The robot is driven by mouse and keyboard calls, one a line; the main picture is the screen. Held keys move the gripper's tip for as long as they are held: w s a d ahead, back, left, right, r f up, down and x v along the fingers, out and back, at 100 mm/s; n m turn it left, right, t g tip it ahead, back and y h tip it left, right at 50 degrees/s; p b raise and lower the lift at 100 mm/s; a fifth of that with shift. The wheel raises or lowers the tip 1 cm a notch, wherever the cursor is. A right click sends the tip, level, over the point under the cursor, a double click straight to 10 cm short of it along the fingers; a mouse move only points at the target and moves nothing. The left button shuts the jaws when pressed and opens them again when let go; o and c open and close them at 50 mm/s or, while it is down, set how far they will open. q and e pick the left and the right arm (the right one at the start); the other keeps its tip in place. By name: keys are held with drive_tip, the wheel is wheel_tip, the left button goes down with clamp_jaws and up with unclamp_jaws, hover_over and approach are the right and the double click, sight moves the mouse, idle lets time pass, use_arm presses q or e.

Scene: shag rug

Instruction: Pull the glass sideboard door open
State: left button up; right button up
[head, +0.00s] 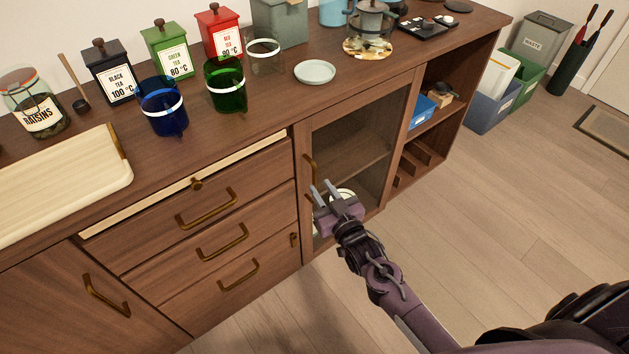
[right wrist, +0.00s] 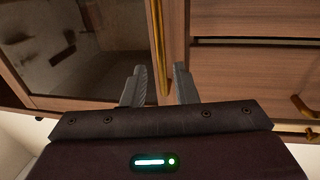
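The glass sideboard door (head: 351,141) is shut in the head view, a wooden frame around a dark pane. It also shows in the right wrist view (right wrist: 85,50). Its upright brass handle (head: 308,170) is on the left edge of the frame, partly hidden by my gripper. My right gripper (head: 322,189) is open in front of the handle. In the right wrist view the handle (right wrist: 159,50) lies between the two open fingers (right wrist: 157,84), with gaps to either side. Whether a finger touches it I cannot tell. My left gripper is not in view.
Drawers with brass handles (head: 222,240) are left of the door; a thin board (head: 180,187) sticks out above them. Open shelves (head: 428,120) are to the right. Cups, tins and a plate (head: 314,72) stand on top. The wooden floor (head: 470,200) in front is clear.

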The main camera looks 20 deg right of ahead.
sight(315, 181)
drive_tip(key=w, duration=0.1)
drive_tip(key=w+a, duration=0.1)
drive_tip(key=w, duration=0.1)
drive_tip(key=shift+w, duration=0.8)
clamp_jaws()
